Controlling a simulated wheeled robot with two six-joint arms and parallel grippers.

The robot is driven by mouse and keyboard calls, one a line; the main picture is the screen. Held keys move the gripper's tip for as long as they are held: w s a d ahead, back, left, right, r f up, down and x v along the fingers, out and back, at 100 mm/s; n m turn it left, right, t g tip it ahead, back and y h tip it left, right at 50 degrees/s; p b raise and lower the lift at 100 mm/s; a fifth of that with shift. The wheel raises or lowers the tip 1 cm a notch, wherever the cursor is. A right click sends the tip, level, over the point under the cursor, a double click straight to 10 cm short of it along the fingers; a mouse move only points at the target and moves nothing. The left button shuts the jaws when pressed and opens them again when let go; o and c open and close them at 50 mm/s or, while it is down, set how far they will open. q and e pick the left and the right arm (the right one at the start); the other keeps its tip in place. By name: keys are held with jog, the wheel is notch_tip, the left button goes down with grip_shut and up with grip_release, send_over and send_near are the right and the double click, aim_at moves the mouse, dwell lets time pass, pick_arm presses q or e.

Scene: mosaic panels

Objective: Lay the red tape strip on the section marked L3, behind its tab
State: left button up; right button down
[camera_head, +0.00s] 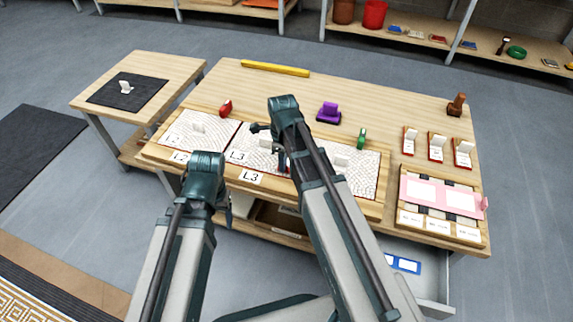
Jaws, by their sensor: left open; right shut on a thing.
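The mosaic board (365,206) has panels with a pale scale pattern and small white upright tabs. The middle panel (247,147) bears an L3 label (238,156), and a second L3 card (250,178) lies on the front rim. A white tab (265,143) stands on this panel, partly beside my arm. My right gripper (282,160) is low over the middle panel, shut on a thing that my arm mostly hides. I cannot make out the red tape strip for sure. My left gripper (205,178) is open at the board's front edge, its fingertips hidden.
A red piece (226,108), a purple block (328,113) and a green piece (362,138) stand around the board. A yellow bar (275,69) lies at the back. A pink frame (474,202) is at right. The table's back strip is mostly clear.

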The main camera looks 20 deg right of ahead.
jog(key=shift+f, duration=0.15)
jog(key=c, duration=1)
grip_release()
notch_tip(320, 180, up, 12)
jog(key=r+p, duration=0.1)
jog(key=p, duration=1.1)
jog(key=s+a+n, duration=0.3)
jog(key=s+n, duration=0.1)
jog(key=n, duration=0.5)
jog(key=s+a+n, duration=0.4)
jog(key=s+n, duration=0.1)
jog(key=n, duration=0.5)
jog(key=s+a+n+h, duration=0.1)
jog(key=s+a+n, duration=0.2)
jog(key=n, duration=0.6)
jog(key=shift+s+a+f+n, duration=0.1)
jog(key=shift+s+f+n, duration=0.05)
jog(key=shift+s, duration=0.45)
jog(key=shift+s+a+f+n, duration=0.1)
jog(key=shift+s+n, duration=0.05)
jog(key=shift+s, duration=0.4)
